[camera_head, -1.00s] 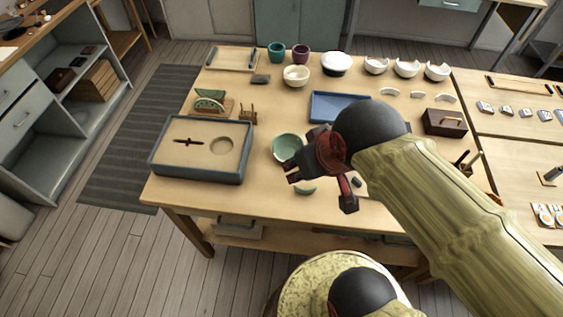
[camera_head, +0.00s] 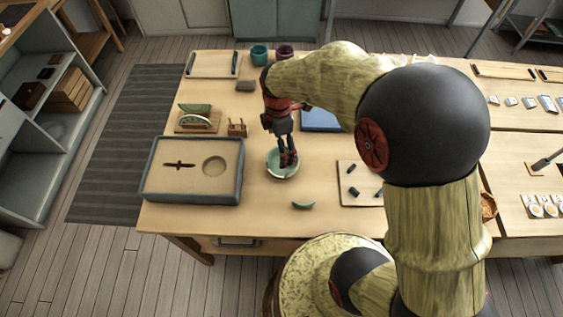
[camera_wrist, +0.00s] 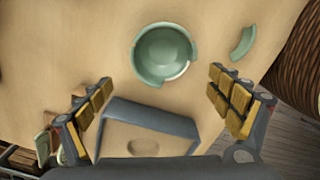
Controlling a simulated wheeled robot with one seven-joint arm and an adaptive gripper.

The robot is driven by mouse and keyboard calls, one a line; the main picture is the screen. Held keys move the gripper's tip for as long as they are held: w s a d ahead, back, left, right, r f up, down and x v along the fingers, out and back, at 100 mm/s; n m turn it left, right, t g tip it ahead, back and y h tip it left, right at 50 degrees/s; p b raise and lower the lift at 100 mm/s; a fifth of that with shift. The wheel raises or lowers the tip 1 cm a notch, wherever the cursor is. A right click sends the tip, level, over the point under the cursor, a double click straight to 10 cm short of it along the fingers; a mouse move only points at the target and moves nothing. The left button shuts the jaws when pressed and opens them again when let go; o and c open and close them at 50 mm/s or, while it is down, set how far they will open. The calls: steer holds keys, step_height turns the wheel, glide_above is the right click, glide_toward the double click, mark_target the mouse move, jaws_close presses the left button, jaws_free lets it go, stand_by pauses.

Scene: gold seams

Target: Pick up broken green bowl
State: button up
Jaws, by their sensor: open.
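The broken green bowl (camera_head: 282,164) stands upright on the table, right of the grey-rimmed tray. In the wrist view the bowl (camera_wrist: 162,54) shows a gap in its rim at the lower right. A curved green shard (camera_head: 303,205) lies apart, nearer the table's front edge; it also shows in the wrist view (camera_wrist: 243,43). My gripper (camera_head: 288,160) points down over the bowl in the head view and hides part of it. In the wrist view the jaws (camera_wrist: 158,98) are spread wide and empty, with the bowl beyond them.
The grey-rimmed tray (camera_head: 150,178) holds sand-coloured filling with a round hollow. A rack with green pieces (camera_head: 196,119), a small wooden stand (camera_head: 237,128) and a blue tray (camera_head: 320,121) are close by. A board with dark pieces (camera_head: 349,173) lies to the right.

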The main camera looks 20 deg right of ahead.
steer(key=shift+o, duration=0.5)
step_height(320, 180, down, 3)
steer(key=shift+r+b, duration=0.1)
steer(key=shift+b, duration=0.25)
steer(key=f, duration=0.1)
steer(key=f+b, duration=0.1)
steer(key=f, duration=0.1)
steer(key=f+b, duration=0.1)
steer(key=shift+s+d+f, duration=0.35)
steer(key=shift+f, duration=0.35)
steer(key=c, duration=0.3)
steer(key=c, duration=0.7)
steer(key=shift+r, duration=0.1)
